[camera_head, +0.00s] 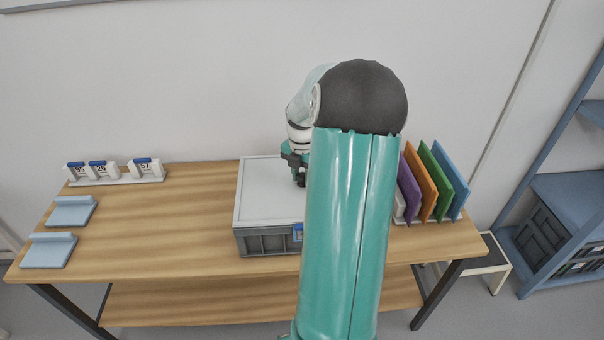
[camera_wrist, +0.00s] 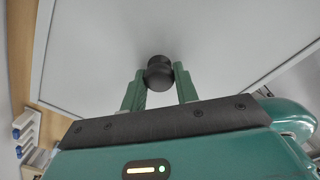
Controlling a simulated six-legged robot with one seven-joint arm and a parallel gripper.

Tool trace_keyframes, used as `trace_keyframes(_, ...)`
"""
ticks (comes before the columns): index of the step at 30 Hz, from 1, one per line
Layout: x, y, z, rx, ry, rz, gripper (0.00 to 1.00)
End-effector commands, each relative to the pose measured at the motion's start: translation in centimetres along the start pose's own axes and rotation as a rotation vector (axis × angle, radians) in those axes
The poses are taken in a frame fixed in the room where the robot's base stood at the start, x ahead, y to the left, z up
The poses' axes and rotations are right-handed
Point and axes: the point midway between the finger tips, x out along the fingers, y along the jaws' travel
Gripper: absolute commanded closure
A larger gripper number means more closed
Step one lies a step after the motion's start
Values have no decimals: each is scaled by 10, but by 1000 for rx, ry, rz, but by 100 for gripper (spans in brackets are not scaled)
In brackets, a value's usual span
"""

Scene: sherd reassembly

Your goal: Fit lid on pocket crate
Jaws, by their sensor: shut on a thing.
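The pocket crate (camera_head: 266,243) is a grey box standing on the wooden table, with a blue label on its front. The pale grey lid (camera_head: 262,190) lies over the top of the crate; whether it is fully seated I cannot tell. The lid also fills most of the wrist view (camera_wrist: 100,60). My gripper (camera_head: 300,178) is above the lid, partly hidden by my arm. In the wrist view my gripper (camera_wrist: 160,82) has its green fingers on either side of the black round knob (camera_wrist: 159,72) of the lid, shut on it. The crate's right side is hidden behind my arm.
A rack of coloured panels (camera_head: 435,185) stands right of the crate. White numbered blocks (camera_head: 103,170) sit on a strip at the back left, and two light-blue holders (camera_head: 50,250) lie at the left edge. The table between them and the crate is clear.

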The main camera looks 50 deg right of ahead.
Motion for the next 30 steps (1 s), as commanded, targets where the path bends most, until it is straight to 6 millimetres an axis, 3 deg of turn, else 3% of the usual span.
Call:
trace_keyframes(8,1,0,0,0,-1,0,100)
trace_keyframes(9,1,0,0,0,-1,0,66)
trace_keyframes(12,1,0,0,0,-1,0,46)
trace_keyframes(13,1,0,0,0,0,0,45)
trace_keyframes(23,-2,0,0,1,0,0,45)
trace_keyframes(30,-37,0,1,0,-4,2,45)
